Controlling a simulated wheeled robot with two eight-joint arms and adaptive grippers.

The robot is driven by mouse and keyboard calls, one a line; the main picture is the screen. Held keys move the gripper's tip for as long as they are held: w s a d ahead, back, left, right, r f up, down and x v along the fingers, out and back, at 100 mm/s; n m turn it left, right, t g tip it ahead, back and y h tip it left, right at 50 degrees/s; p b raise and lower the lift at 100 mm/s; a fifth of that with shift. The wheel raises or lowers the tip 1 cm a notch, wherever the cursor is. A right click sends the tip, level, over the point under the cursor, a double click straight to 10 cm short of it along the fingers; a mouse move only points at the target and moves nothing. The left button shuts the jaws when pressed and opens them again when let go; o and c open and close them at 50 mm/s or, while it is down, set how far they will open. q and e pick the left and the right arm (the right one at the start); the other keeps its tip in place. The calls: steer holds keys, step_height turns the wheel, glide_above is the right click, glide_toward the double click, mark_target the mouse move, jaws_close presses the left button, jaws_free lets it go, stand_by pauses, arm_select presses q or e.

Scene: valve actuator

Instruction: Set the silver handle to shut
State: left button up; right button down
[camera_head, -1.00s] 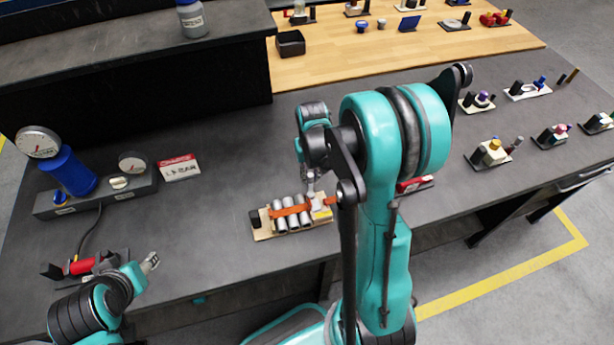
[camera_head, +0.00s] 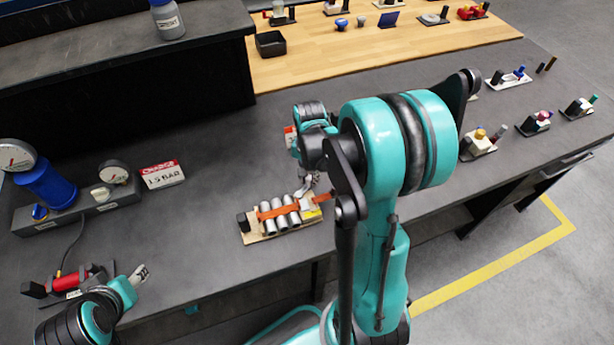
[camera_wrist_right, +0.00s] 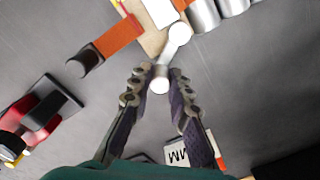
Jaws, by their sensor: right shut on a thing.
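A wooden board (camera_head: 259,238) carries several silver cylinders (camera_head: 282,217) under an orange strap (camera_head: 272,212), with a yellow label (camera_head: 311,214) at its right end. The silver handle (camera_wrist_right: 161,76) is a short rod with round ends, beside a white block at the board's edge in the right wrist view. My right gripper (camera_wrist_right: 160,82) is shut on the handle's near end, with the fingertips at either side of it. In the head view my right gripper (camera_head: 303,190) is small and partly hidden by the board's parts. My left gripper (camera_head: 139,274) is over the table at lower left; its jaws are unclear.
A blue-bodied gauge unit (camera_head: 50,190) and a red-and-white sign (camera_head: 162,175) stand to the left. A red device (camera_head: 70,280) lies near my left arm. Several small devices sit at the right, and a black bin (camera_head: 271,44) is at the back. Grey table surrounds the board.

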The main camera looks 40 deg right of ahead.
mark_target(309, 178)
steer(key=shift+s, duration=0.1)
stand_by(0.4)
steer(key=c, duration=1.4)
jaws_free()
step_height(309, 178, up, 12)
steer(key=shift+a, duration=0.1)
